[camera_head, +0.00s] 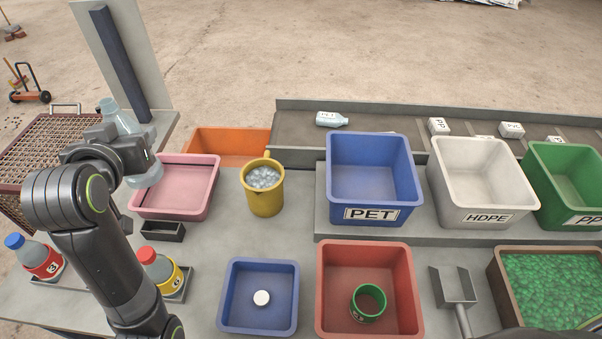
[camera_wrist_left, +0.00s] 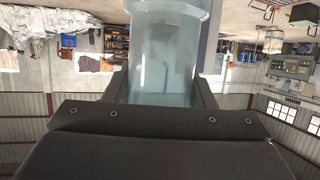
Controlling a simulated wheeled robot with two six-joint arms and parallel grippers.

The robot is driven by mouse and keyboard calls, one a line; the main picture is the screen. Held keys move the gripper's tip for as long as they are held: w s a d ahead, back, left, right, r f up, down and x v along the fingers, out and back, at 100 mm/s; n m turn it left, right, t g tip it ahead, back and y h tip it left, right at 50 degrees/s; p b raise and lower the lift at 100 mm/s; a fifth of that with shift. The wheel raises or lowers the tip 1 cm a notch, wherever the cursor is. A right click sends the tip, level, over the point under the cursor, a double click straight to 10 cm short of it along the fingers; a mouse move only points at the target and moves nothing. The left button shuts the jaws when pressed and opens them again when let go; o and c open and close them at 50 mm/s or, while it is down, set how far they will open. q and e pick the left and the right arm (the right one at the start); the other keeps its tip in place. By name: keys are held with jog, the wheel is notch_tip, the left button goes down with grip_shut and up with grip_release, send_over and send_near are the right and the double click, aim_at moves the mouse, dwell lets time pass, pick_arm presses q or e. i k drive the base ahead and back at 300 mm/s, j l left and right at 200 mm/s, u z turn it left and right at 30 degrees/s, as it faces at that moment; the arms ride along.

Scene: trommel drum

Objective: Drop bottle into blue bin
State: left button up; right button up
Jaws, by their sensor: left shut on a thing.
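My left gripper (camera_head: 140,150) is shut on a clear, pale blue bottle (camera_head: 150,177). It holds the bottle tilted, above and beside the pink bin at the left. In the left wrist view the bottle (camera_wrist_left: 162,55) stands between the two fingers (camera_wrist_left: 162,90). A large blue bin (camera_head: 371,215) labelled PET stands right of centre on a raised ledge, well to the right of the gripper. It looks empty. A smaller blue bin (camera_head: 259,326) at the front holds a white round cap (camera_head: 261,298). My right gripper is not in view.
Between the gripper and the PET bin stand the pink bin (camera_head: 165,212), an orange bin (camera_head: 230,138) and a yellow jug (camera_head: 264,205). White HDPE (camera_head: 470,213) and green (camera_head: 565,208) bins stand right. Another bottle (camera_head: 331,119) lies on the conveyor. A red bin (camera_head: 370,331) is in front.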

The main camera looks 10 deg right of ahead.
aim_at(356, 194)
jog(key=i+j+z, duration=0.1)
jog(key=z, duration=0.85)
